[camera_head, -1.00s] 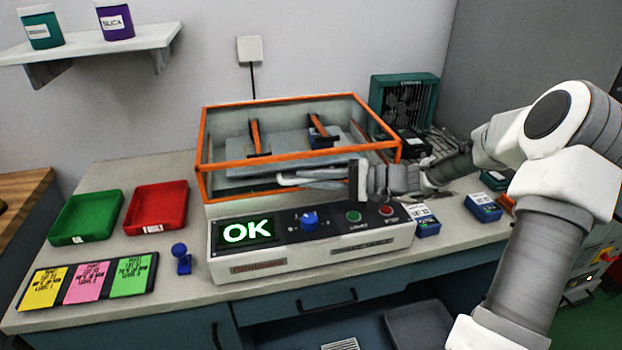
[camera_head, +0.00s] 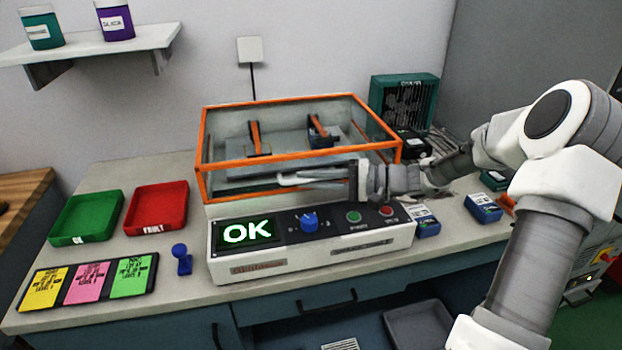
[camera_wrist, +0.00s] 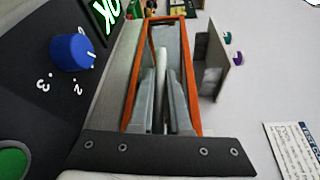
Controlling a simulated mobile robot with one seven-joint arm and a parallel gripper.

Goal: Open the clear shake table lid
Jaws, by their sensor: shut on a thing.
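The clear lid (camera_head: 300,157) with orange edges sits down over the shake table, in the middle of the bench. Orange clamps (camera_head: 254,138) show through it on a grey plate. My gripper (camera_head: 283,180) reaches in from the right, low along the lid's front face. In the wrist view my gripper's fingers (camera_wrist: 163,100) are close together around a pale bar, likely the lid's handle, in front of the orange-framed lid (camera_wrist: 190,60). The exact grip is partly hidden by the fingers.
The control panel (camera_head: 345,246) with an OK screen, blue knob and buttons is just below my gripper. Green (camera_head: 86,217) and red (camera_head: 157,208) trays stand left. Blue boxes (camera_head: 483,208) and a teal fan unit (camera_head: 404,103) stand right.

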